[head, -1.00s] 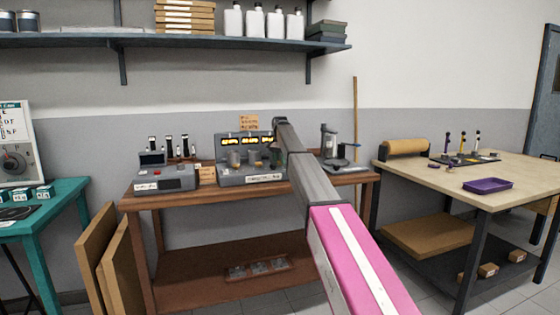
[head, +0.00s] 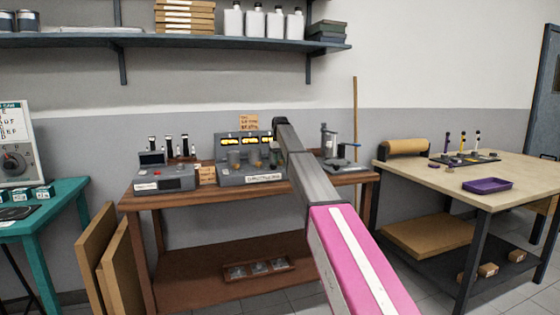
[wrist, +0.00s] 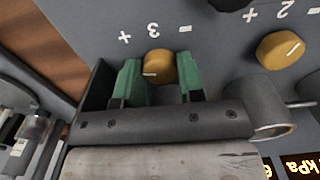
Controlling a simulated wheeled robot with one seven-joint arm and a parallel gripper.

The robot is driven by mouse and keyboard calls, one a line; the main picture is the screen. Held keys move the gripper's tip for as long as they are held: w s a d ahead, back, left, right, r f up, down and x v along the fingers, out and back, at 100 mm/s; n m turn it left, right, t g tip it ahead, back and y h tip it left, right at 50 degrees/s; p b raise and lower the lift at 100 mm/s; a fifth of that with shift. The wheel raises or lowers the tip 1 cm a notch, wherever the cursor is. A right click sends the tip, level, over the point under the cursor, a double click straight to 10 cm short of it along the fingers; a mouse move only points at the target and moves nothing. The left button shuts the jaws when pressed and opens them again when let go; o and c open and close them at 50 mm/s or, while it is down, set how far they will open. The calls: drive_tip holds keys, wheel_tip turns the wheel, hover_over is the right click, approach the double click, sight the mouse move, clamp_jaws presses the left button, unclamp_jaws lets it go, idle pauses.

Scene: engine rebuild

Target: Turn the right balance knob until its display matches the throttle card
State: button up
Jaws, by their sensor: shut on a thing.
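The balance console (head: 252,179) stands on the brown workbench, with a row of lit yellow displays across its front. Their digits are too small to read in the head view. The throttle card (head: 248,122) is above it, also unreadable. In the wrist view, the brass right balance knob (wrist: 160,66) sits by the label 3, between minus and plus marks. Its pale pointer line is partly visible. My gripper (wrist: 160,80) has its green fingers on both sides of this knob, shut on it.
A second brass knob (wrist: 280,49), labelled 2, is close beside my gripper. Part of a lit kPa display (wrist: 301,165) shows at the lower right corner. A grey device (head: 165,180) stands left of the console, and a stand (head: 329,145) stands to its right.

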drive_tip(key=shift+n, duration=1.1)
drive_tip(key=o, duration=0.9)
drive_tip(key=shift+r, duration=0.15)
wheel_tip(320, 180, up, 11)
drive_tip(key=shift+f, duration=0.2)
